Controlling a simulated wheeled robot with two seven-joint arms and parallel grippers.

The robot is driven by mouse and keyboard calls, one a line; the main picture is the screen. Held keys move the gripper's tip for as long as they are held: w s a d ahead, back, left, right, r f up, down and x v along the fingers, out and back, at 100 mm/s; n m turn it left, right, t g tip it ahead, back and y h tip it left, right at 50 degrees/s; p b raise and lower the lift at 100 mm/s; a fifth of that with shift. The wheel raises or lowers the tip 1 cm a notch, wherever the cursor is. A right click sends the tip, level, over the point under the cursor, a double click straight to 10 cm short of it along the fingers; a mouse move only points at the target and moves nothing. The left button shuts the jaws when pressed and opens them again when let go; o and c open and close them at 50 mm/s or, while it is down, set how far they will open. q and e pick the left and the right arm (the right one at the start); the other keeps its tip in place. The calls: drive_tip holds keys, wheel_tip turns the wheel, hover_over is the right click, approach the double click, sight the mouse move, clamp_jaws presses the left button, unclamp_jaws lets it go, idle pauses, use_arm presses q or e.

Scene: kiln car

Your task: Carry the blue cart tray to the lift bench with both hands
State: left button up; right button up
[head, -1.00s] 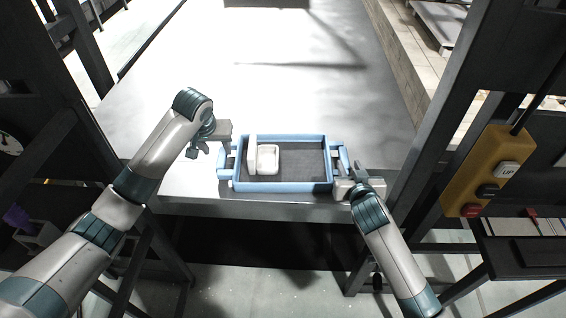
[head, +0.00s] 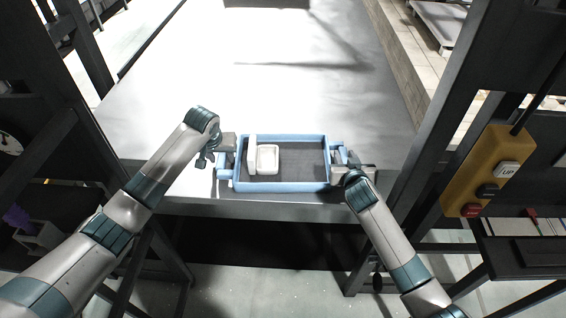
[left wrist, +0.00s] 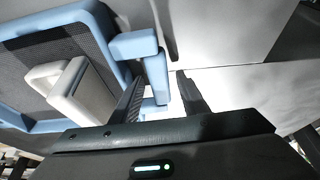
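The blue cart tray (head: 280,187) sits near the front edge of a long grey surface, with a dark mesh floor and a handle at each end. My left gripper (head: 222,155) is at its left handle (head: 228,170). In the left wrist view the open fingers (left wrist: 162,100) stand on either side of the blue handle bar (left wrist: 155,72), with a gap visible on one side. My right gripper (head: 345,158) is at the right handle (head: 336,155). Its fingers are too small and overlapped to tell whether they are closed.
A white square dish (head: 267,158) and a white upright piece (head: 251,155) are in the tray's left part. The grey surface (head: 290,95) behind the tray is clear. Dark posts flank both sides. A yellow control box (head: 490,170) with an UP button hangs at right.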

use_arm(q)
drive_tip(key=c, duration=0.5)
use_arm(e)
drive_tip(key=c, duration=0.5)
use_arm(q)
clamp_jaws()
use_arm(e)
clamp_jaws()
use_arm(q)
drive_tip(key=shift+w+r, duration=0.1)
drive_tip(key=shift+r, duration=0.15)
use_arm(e)
drive_tip(key=shift+r, duration=0.25)
